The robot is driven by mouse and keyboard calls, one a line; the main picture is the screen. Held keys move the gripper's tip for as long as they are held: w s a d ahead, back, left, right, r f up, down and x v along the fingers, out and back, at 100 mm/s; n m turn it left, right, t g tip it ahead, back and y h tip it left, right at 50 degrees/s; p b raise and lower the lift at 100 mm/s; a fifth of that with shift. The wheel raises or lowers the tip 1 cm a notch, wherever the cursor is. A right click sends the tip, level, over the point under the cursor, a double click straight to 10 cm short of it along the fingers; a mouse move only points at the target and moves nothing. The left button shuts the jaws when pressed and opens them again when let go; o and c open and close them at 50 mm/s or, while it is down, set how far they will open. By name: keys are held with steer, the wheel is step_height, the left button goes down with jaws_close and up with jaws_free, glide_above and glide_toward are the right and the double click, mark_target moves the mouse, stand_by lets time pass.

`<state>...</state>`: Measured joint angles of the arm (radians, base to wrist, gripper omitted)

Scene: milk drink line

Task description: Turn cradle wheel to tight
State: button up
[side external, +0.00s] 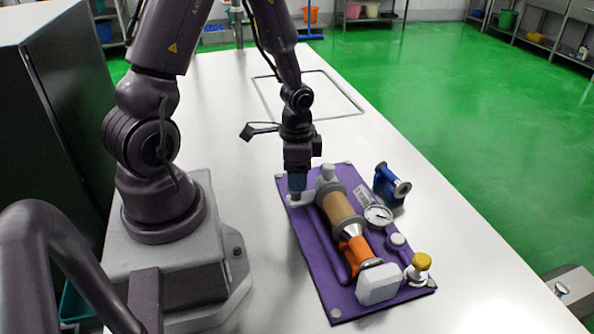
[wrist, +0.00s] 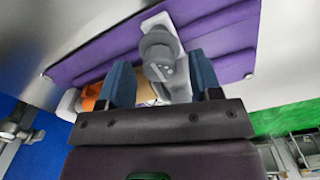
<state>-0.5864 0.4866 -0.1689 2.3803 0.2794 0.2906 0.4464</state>
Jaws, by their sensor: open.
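A purple board (side external: 318,262) carries a tan cylinder (side external: 333,203) with grey end pieces and an orange section (side external: 356,252). At the board's far end is a grey fitting (side external: 328,174). In the wrist view a grey round part (wrist: 158,46), perhaps the cradle wheel, shows on a light grey bracket (wrist: 180,88). My gripper (side external: 296,192) points down at the board's far left corner. Its blue fingers (wrist: 161,75) are apart, one on each side of the grey parts. I cannot tell whether they touch. The wheel's setting cannot be read.
A dial gauge (side external: 378,214), a yellow-topped knob (side external: 421,262) and a white block (side external: 378,284) are on the board. A blue device (side external: 388,184) stands just right of it. The white table (side external: 480,290) is clear at the front right.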

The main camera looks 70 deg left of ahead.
step_height(320, 180, up, 13)
stand_by(0.6)
stand_by(0.3)
steer(key=s+d+r+n+t, duration=0.1)
steer(key=s+d+r+t, duration=0.1)
steer(key=d+r, duration=0.3)
steer(key=s+d+r+n+t, duration=0.2)
steer(key=s+d+r+t, duration=0.1)
steer(key=d+r, duration=0.3)
steer(key=shift+d+r+t, duration=0.15)
steer(key=shift+r+t, duration=0.15)
steer(key=shift+r, duration=0.65)
steer(key=shift+s, duration=0.1)
stand_by(0.8)
